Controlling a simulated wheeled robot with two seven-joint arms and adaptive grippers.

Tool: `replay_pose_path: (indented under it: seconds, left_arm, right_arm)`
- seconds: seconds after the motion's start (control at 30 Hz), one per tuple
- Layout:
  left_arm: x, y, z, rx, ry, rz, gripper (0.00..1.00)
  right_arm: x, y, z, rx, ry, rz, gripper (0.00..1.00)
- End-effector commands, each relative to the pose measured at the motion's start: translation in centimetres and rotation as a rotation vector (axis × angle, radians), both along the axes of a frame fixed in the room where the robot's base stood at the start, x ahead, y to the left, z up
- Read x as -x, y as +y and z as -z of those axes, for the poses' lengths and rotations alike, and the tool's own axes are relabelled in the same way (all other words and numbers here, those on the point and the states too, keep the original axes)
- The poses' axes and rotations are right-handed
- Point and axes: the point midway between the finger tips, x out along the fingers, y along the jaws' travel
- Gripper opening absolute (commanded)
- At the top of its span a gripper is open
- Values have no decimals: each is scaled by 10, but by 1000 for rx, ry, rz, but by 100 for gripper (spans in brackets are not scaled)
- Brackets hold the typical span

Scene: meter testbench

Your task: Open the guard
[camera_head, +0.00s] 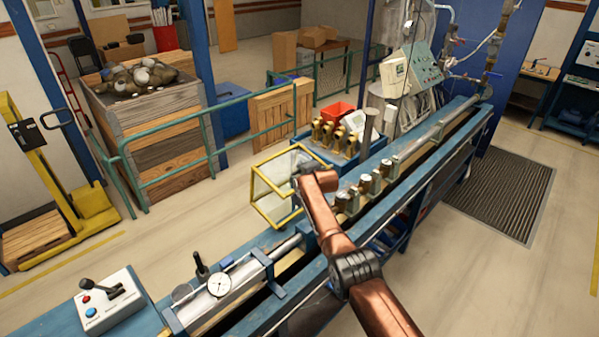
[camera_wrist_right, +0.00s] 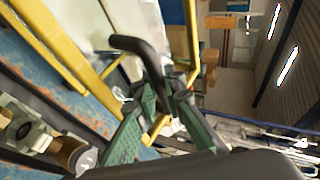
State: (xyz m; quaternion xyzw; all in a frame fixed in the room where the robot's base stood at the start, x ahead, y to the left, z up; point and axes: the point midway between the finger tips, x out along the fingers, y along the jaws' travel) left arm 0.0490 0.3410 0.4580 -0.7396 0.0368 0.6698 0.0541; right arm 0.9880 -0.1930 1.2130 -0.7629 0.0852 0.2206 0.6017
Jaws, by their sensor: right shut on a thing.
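The guard (camera_head: 259,204) is a clear box with a yellow frame at the middle of the blue bench, and it looks tilted toward the far side. My right arm reaches across the bench to it. My right gripper (camera_head: 302,178) is at the guard's near upper side, partly hidden by my own arm. In the right wrist view the green fingers of my right gripper (camera_wrist_right: 166,108) close around the black guard handle (camera_wrist_right: 150,62). The guard's yellow bars (camera_wrist_right: 62,48) run along the left there. The exact contact is partly hidden. My left gripper does not show.
Several brass meters (camera_head: 366,184) stand in the bench line right of my arm. A blue tray of brass parts and a red bin (camera_head: 338,111) are behind. A dial gauge (camera_head: 219,284) and control box (camera_head: 106,300) are at lower left. A green railing (camera_head: 180,146) stands beyond.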

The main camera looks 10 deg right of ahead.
Motion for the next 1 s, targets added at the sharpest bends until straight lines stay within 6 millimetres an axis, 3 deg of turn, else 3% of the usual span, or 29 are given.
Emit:
replay_pose_path:
  seconds: [0.1, 0.13, 0.4, 1.0]
  left_arm:
    - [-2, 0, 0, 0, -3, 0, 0]
    - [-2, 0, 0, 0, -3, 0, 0]
    - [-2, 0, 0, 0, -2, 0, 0]
    - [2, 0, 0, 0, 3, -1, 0]
  right_arm:
    - [0, 0, 0, 1, 0, 0, 0]
    - [0, 0, 0, 1, 0, 0, 11]
    - [0, 0, 0, 1, 1, 0, 28]
    - [8, 5, -3, 0, 0, -9, 28]
